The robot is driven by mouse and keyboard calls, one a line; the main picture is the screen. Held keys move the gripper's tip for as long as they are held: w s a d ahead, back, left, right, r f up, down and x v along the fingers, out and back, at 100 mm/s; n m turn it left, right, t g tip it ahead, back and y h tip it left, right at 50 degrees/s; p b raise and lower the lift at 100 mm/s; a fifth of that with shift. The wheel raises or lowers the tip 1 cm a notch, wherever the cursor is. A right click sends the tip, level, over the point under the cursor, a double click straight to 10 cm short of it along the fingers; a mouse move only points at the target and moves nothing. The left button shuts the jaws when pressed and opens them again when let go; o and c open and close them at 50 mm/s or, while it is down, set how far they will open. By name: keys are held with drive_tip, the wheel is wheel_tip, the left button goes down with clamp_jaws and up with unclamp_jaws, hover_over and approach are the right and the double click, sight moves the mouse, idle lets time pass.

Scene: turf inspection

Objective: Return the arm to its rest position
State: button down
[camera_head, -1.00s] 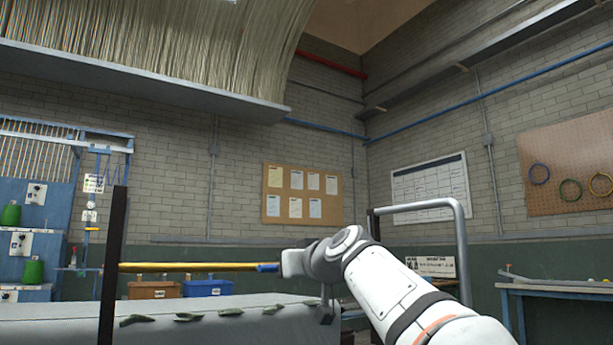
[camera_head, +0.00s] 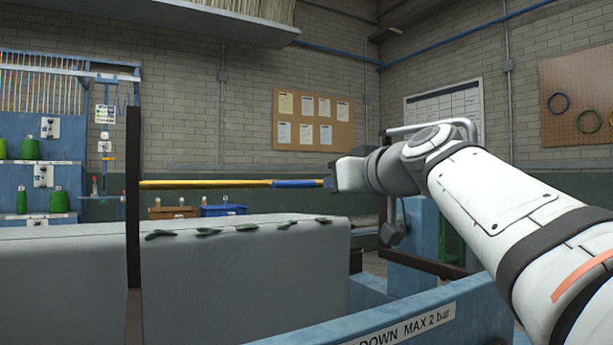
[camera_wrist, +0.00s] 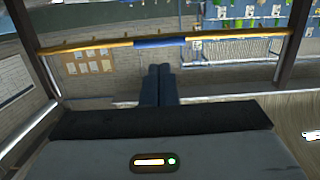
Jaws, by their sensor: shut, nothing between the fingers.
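My gripper shows in the wrist view (camera_wrist: 158,72) with its two dark fingers together and nothing between them. A yellow bar (camera_wrist: 100,46) with a blue middle section (camera_wrist: 160,43) runs across the top of that view, just beyond the fingertips. The fingers look apart from it, though depth is hard to judge. In the head view my white arm reaches in from the right, and its wrist end covers the right part of the yellow bar (camera_head: 205,184). The fingertips cannot be made out there.
A dark upright post (camera_head: 133,200) stands at the bar's left end. A grey roll-like surface (camera_head: 240,270) with several green leaf-like pieces lies below the bar. A blue frame (camera_head: 390,325) with a pressure label is at the front right. Bins and a corkboard (camera_head: 313,121) are behind.

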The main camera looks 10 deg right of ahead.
drive_tip(key=shift+s+d, duration=0.1)
drive_tip(key=shift+s, duration=0.15)
drive_tip(key=shift+p, duration=0.5)
drive_tip(key=s+d+f+m+g+h+p, duration=0.1)
drive_tip(key=s+f+m+g+h+p, duration=0.1)
drive_tip(key=s+f+g+p, duration=0.4)
drive_tip(key=s+d+f+m+g+h+p, duration=0.1)
drive_tip(key=s+f+g+h+p, duration=0.3)
drive_tip(key=s+p, duration=1.1)
wheel_tip(320, 180, down, 4)
drive_tip(key=m+g+p, duration=0.1)
drive_tip(key=g+p, duration=0.1)
drive_tip(key=p, duration=1)
drive_tip(key=shift+s+d+f+m, duration=0.15)
drive_tip(key=shift+s+m, duration=0.05)
drive_tip(key=shift+m, duration=0.1)
